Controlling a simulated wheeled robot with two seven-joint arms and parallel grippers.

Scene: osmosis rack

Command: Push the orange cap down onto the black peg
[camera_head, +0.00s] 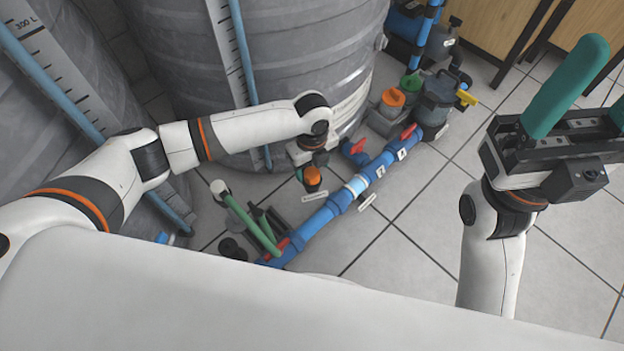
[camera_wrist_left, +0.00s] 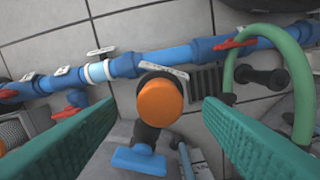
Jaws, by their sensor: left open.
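The orange cap (camera_wrist_left: 160,102) shows in the left wrist view from above, over a dark fitting that looks like the black peg (camera_wrist_left: 146,133). Most of the peg is hidden under the cap, so I cannot tell how far down the cap sits. My left gripper (camera_wrist_left: 159,106) is open, with one green finger on each side of the cap and a gap to both. In the head view the cap (camera_head: 312,176) shows just below my left wrist. My right gripper (camera_head: 590,105) is raised at the right, its green fingers apart and empty, far from the cap.
A blue pipe (camera_head: 345,195) with red valve handles runs beside the cap. A green hose (camera_wrist_left: 270,38) arches at the right in the wrist view. Another orange-topped part (camera_head: 393,98) stands farther back. Large grey tanks (camera_head: 290,60) stand behind. Tiled floor (camera_head: 430,215) is clear at right.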

